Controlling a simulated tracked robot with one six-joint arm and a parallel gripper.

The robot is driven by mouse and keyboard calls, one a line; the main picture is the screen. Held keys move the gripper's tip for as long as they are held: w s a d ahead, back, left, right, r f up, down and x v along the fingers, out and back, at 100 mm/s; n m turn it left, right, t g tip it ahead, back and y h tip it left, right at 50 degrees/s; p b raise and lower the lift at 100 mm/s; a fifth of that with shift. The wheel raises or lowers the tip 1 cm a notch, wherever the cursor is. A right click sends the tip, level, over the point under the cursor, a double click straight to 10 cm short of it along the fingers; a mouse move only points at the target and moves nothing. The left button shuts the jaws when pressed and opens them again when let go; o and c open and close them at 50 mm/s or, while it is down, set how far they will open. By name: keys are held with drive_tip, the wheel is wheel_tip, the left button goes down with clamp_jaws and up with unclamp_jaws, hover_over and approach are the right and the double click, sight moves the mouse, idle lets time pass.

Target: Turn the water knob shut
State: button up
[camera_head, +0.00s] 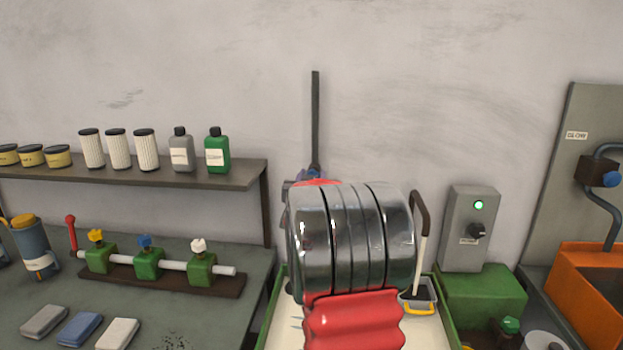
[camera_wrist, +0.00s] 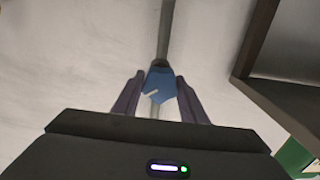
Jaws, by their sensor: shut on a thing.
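A blue knob (camera_wrist: 160,86) with a slanted white mark sits on a vertical grey pipe (camera_wrist: 166,30) against the wall in the wrist view. My gripper (camera_wrist: 160,88) has its two purple fingers on either side of the knob, shut on it. In the head view the pipe (camera_head: 315,120) rises up the wall behind my arm. A small part of my gripper (camera_head: 313,173) shows at the pipe's lower visible end. My arm hides most of the knob and the lower pipe there.
On the left, a shelf (camera_head: 240,176) holds filters, tins and bottles above a bench with a valve manifold (camera_head: 215,290). On the right stand a grey switch box (camera_head: 460,255) with a green light and an orange bin (camera_head: 575,290). A green-rimmed tray (camera_head: 270,325) lies below my arm.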

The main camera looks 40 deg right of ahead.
drive_tip(key=n, duration=0.5)
drive_tip(key=shift+n, duration=0.3)
drive_tip(key=n, duration=0.4)
drive_tip(key=shift+w+n, duration=0.1)
drive_tip(key=shift+n, duration=0.3)
drive_tip(key=shift+f, duration=0.1)
drive_tip(key=o, duration=1)
drive_tip(key=shift+o, duration=0.2)
drive_tip(key=shift+a, duration=0.15)
drive_tip(key=v, duration=1.3)
drive_tip(key=shift+a, duration=0.25)
